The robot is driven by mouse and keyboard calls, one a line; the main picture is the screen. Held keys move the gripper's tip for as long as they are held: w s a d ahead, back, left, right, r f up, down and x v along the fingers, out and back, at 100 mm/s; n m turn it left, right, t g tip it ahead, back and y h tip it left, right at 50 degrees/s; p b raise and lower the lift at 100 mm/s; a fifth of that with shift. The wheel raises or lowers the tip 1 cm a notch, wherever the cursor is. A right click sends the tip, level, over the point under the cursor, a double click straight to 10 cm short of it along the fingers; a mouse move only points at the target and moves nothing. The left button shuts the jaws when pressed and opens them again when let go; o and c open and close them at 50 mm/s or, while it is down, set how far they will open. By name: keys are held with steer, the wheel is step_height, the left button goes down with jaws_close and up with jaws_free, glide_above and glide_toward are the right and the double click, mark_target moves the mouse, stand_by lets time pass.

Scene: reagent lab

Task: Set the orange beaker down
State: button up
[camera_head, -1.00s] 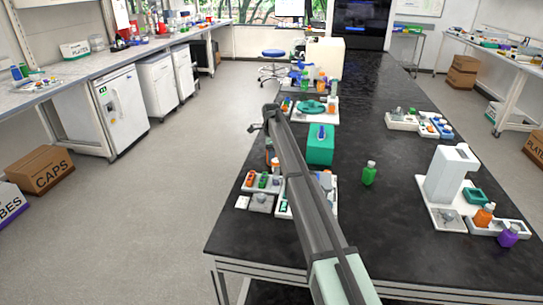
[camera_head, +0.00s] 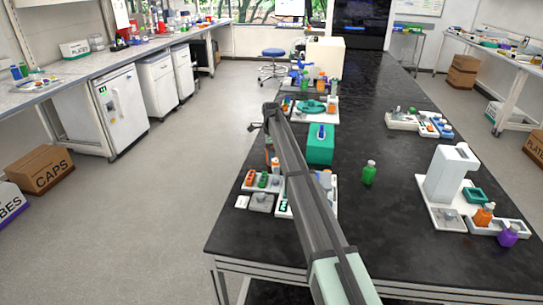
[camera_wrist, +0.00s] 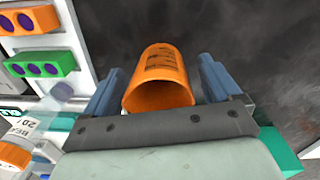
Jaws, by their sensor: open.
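The orange beaker (camera_wrist: 160,72) is in the middle of the wrist view, its open mouth turned towards the camera and dark markings on its side. My gripper (camera_wrist: 161,66) is open, with one blue-grey finger on each side of the beaker. A narrow gap shows between each finger and the beaker wall. What the beaker's base rests on is hidden from this angle. In the head view my arm covers the gripper, and I cannot make out the beaker there for certain.
In the wrist view, an orange block (camera_wrist: 28,20) and a green block (camera_wrist: 40,66) with purple holes lie at left. In the head view, a teal box (camera_head: 320,150) and a green bottle (camera_head: 369,173) stand on the black bench (camera_head: 400,235). A white device (camera_head: 447,175) stands at right.

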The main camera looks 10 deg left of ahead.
step_height(320, 180, up, 12)
steer(key=shift+f, duration=0.15)
stand_by(0.3)
steer(key=shift+w, duration=0.1)
